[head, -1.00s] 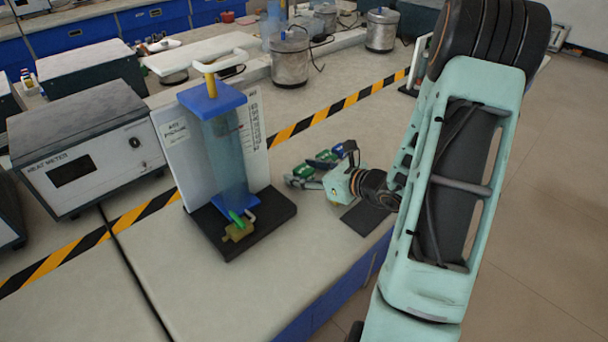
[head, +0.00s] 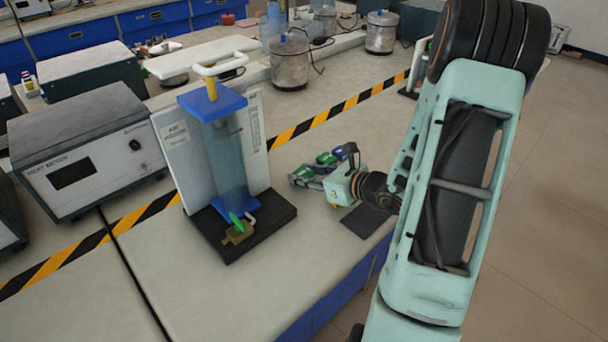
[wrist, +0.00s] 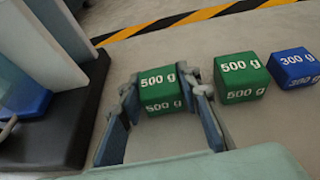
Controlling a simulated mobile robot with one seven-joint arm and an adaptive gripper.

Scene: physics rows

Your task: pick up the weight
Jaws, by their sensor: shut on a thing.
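A green block weight marked 500 g (wrist: 160,84) sits between the two fingers of my gripper (wrist: 166,98) in the wrist view. My gripper is shut on it, one finger along each side. In the head view my gripper (head: 312,178) is low over the bench, right of the air apparatus, and its fingers partly hide the weights. A second green 500 g weight (wrist: 241,79) stands just right of the right finger. A blue 300 g weight (wrist: 294,67) stands further right. I cannot tell whether the held weight touches the bench.
The air apparatus (head: 222,150) on its black base (head: 270,212) stands close to the left of my gripper. A heat meter (head: 85,150) is further left. A black and yellow tape strip (head: 322,120) runs behind. The bench's front edge is near, with clear bench before the apparatus.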

